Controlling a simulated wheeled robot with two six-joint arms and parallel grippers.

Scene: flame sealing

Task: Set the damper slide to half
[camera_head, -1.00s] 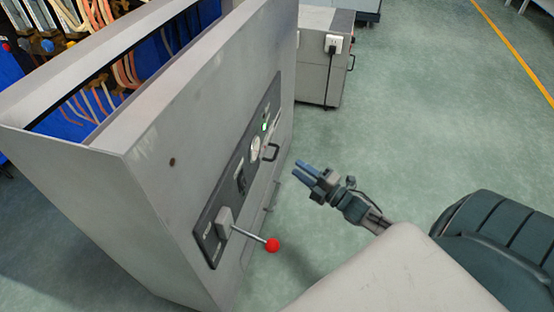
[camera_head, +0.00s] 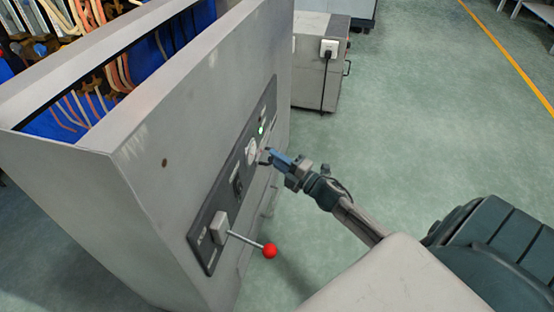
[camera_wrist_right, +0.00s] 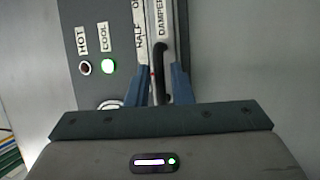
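The damper slide has a black handle (camera_wrist_right: 162,70) under a "DAMPER" label in the right wrist view. In the head view the right gripper (camera_head: 268,157) reaches the panel and mostly hides the handle. The slide's exact setting is hard to read. My left gripper is not in view.
The grey cabinet (camera_head: 140,200) carries a dark panel (camera_head: 208,252) with a dial (camera_head: 251,150) and a red-knobbed lever (camera_head: 269,250) sticking out below. The "COOL" lamp (camera_wrist_right: 108,66) glows green; the "HOT" lamp (camera_wrist_right: 85,68) is dark. Open floor lies to the right.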

